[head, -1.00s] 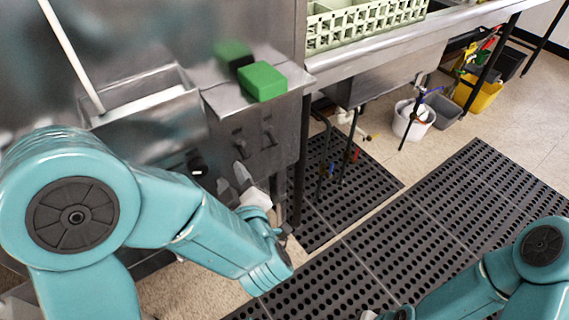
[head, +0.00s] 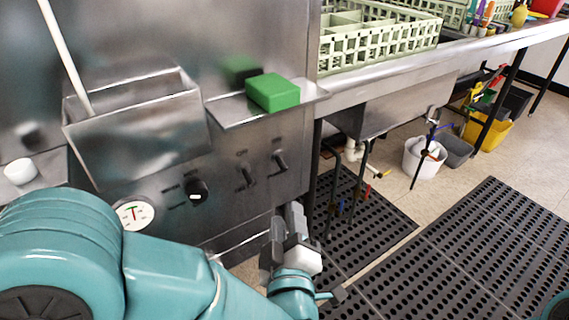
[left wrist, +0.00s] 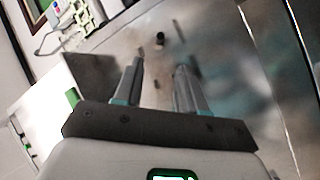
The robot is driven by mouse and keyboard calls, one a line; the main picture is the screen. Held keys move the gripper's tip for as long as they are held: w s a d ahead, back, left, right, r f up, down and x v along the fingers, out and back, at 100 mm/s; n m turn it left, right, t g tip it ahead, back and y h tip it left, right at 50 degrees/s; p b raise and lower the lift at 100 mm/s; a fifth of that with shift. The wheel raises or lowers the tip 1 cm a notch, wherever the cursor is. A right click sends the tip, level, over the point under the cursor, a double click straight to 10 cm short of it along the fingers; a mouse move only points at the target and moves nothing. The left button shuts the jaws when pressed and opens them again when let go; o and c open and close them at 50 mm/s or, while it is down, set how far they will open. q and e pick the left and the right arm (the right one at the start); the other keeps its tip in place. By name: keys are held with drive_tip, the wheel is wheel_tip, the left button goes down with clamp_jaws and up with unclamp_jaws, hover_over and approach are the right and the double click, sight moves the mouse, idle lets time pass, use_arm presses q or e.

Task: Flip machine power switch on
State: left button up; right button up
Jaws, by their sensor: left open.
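The steel machine's front panel (head: 225,205) carries two dark toggle switches, a left one (head: 246,176) and a right one (head: 281,161). Their labels are too small to read, so I cannot tell which is the power switch. My left gripper (head: 285,222) is open and empty, below the right switch and in front of the panel's lower part. In the left wrist view the open fingers (left wrist: 160,68) point at the steel panel, with a small dark control (left wrist: 159,39) beyond them. Nothing is between the fingers. My right gripper is out of view.
A black knob (head: 196,191) and a round gauge (head: 134,214) sit left of the switches. A green block (head: 273,92) lies on the ledge above them. A steel box (head: 135,130) juts out at left. Black floor mats (head: 470,240) lie at right.

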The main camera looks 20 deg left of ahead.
sight(284, 172)
use_arm(q)
drive_tip(key=b+x, duration=0.1)
drive_tip(key=x, duration=1.2)
clamp_jaws()
